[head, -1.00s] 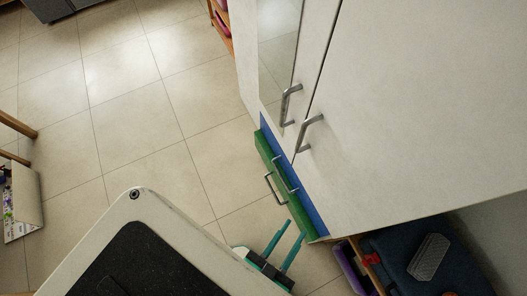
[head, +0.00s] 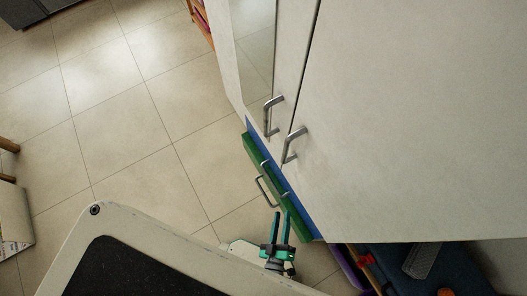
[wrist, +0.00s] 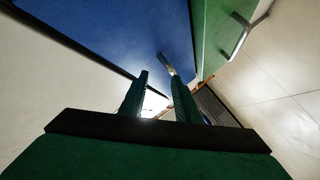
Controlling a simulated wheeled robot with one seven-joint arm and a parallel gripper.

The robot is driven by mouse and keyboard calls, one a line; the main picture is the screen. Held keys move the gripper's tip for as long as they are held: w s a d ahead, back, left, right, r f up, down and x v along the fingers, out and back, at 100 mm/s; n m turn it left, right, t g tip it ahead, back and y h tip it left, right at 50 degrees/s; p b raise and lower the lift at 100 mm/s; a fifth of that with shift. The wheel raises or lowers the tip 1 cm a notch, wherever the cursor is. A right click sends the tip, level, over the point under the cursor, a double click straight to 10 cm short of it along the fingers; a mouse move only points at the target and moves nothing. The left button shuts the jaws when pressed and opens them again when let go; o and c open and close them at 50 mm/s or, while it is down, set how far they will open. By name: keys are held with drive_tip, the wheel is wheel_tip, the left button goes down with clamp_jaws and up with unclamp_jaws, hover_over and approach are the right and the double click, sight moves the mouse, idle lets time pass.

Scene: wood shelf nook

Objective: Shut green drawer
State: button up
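The green drawer (head: 259,158) is at the bottom of the white cabinet, with its front standing out past the blue drawer (head: 311,221) above it. Its metal handle (head: 264,190) faces left in the head view. In the wrist view the green front (wrist: 210,35) is at upper right with its handle (wrist: 238,38), and the blue front (wrist: 130,28) fills the upper left. My gripper (head: 281,214) is open and empty, its fingertips close to the green drawer near the handle's lower end. I cannot tell whether they touch it. The fingers also show in the wrist view (wrist: 158,82), with a gap between them.
The tall white cabinet (head: 400,120) has two door handles (head: 273,117) sticking out above the drawers. A dark blue item (head: 400,262) lies at lower right beside a purple edge. The tiled floor (head: 130,130) left of the drawers is clear.

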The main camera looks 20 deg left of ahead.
wheel_tip(320, 180, down, 11)
drive_tip(key=w+a+n+g+y, duration=0.1)
drive_tip(key=w+a+n+y, duration=0.1)
drive_tip(key=n+y, duration=0.15)
drive_tip(key=n+g+y, duration=0.2)
drive_tip(key=n, duration=0.2)
approach(263, 192)
drive_tip(key=x, duration=1)
drive_tip(key=shift+s+f, duration=0.1)
drive_tip(key=shift+f, duration=0.25)
drive_tip(key=shift+d, duration=0.1)
clamp_jaws()
